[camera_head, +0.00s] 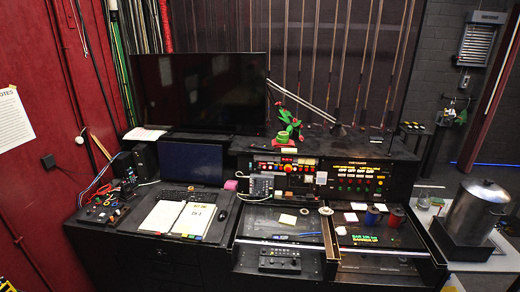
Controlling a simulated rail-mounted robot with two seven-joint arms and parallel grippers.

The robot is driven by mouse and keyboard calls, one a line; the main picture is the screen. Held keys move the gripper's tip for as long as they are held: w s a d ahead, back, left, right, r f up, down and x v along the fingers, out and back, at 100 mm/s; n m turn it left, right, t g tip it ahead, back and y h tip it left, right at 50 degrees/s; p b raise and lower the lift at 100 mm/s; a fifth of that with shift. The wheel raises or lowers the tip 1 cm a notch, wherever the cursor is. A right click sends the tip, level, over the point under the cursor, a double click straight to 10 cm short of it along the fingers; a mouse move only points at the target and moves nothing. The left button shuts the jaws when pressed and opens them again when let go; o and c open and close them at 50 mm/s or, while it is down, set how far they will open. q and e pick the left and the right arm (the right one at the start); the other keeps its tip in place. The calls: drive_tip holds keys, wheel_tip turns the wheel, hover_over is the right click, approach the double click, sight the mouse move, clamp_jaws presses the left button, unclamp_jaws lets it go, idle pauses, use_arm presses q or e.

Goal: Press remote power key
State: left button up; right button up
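I cannot make out a remote or its power key for certain; details are small. A dark box with a row of small controls (280,260) sits in the lower middle bay of the black console (170,258). A grey keypad unit (262,186) stands on the desk beside a panel of lit buttons (287,168). A second panel with several coloured buttons (358,181) is to its right. Neither of my grippers shows in the head view.
A large black screen (197,90) stands at the back, with a smaller monitor (192,163), a keyboard (187,194) and an open binder (178,217) before it. Red and blue spools (396,217) sit on the right desk. A big metal pot (475,212) stands at the far right.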

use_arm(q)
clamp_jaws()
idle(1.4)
